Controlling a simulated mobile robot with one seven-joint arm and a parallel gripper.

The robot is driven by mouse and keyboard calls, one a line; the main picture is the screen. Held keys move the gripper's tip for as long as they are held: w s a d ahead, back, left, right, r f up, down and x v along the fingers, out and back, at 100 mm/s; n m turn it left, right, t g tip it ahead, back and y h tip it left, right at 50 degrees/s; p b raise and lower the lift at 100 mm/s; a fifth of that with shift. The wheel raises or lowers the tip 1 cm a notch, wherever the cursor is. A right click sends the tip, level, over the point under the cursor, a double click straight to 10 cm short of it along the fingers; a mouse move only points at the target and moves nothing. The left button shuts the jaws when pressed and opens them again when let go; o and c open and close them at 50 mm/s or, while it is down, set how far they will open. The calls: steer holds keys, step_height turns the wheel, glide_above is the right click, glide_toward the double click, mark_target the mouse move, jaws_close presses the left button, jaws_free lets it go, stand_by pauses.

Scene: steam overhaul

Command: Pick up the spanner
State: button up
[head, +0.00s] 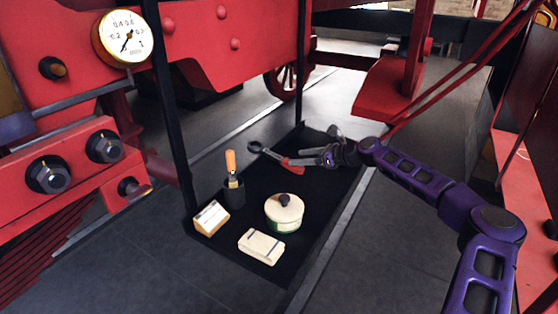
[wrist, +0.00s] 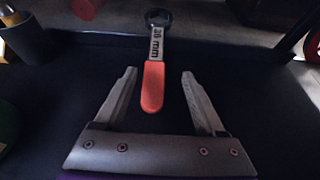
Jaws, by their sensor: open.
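The spanner (head: 270,153) lies on the black mat (head: 310,225), with a dark metal head and a red handle. In the wrist view the spanner (wrist: 153,83) is marked "36 mm", its head pointing away and its red handle end toward me. My gripper (head: 310,157) is at the handle end in the head view. In the wrist view my gripper (wrist: 158,72) is open, one finger on each side of the handle end. Neither finger visibly touches it. I cannot tell the height of the fingers above the mat.
Black posts (head: 170,110) and red machinery (head: 75,180) border the mat on the left.

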mark_target(282, 158)
steer(key=shift+s+a+x, duration=0.1)
steer(key=shift+s+x, duration=0.05)
steer(key=shift+x, duration=1.6)
steer(key=shift+s+a+x, duration=0.1)
steer(key=shift+x, duration=1.65)
jaws_close()
steer(key=shift+r, duration=0.15)
